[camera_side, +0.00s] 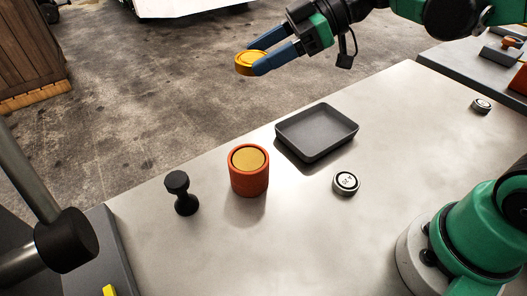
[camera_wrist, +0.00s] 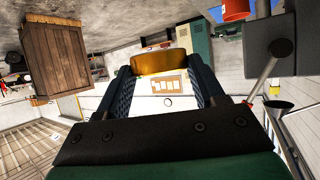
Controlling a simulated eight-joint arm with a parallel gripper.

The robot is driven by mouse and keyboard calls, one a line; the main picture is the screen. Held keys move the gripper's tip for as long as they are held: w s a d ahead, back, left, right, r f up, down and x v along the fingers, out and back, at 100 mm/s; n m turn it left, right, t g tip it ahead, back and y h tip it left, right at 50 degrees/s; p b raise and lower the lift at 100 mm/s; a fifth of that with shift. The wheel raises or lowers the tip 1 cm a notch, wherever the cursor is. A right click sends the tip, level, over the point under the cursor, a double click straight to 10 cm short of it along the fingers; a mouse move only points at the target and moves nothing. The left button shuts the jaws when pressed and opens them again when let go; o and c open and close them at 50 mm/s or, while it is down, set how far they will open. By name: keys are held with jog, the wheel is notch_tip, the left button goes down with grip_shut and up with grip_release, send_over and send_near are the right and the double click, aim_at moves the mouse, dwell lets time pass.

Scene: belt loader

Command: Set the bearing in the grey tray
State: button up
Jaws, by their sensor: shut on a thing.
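My gripper (camera_side: 264,59) is shut on a gold, round, short piece (camera_side: 244,63), held in the air at the top, beyond the table's far edge. The gold piece also shows between the fingertips in the wrist view (camera_wrist: 160,62). The grey tray (camera_side: 317,132) lies on the table, shallow and empty, below and to the right of my gripper. A similar piece (camera_side: 481,105) lies far right.
An orange-red cylinder with a gold top (camera_side: 249,178) stands left of the silver piece. A black waisted post (camera_side: 182,194) stands further left. A dark bench with parts (camera_side: 489,70) is at the right. The table's front middle is clear.

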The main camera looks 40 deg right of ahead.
jog(key=w+d+f+m+t+h, duration=0.1)
jog(key=d+f+m+t+h, duration=0.2)
jog(key=d+m+t+h, duration=0.6)
jog(key=a+r+n+g+y, duration=0.2)
jog(key=a+n+g+y, duration=0.1)
jog(key=n+g, duration=0.1)
jog(key=s+a+r+n+g+y, duration=0.1)
jog(key=a+r+n+g+y, duration=0.1)
jog(key=a+n+g+y, duration=0.2)
jog(key=s+a+r+n+g+y, duration=0.1)
jog(key=a+r+n+g+y, duration=0.2)
jog(key=a+n+g, duration=0.1)
jog(key=shift+a+r+n+g, duration=0.1)
jog(key=shift+a+n+g, duration=0.15)
jog(key=shift+n+g, duration=0.6)
jog(key=shift+s+a+r+n+g, duration=0.15)
jog(key=shift+s+r+n+g, duration=0.05)
jog(key=shift+r+n+g, duration=0.2)
notch_tip(320, 180, down, 20)
jog(key=shift+r, duration=0.2)
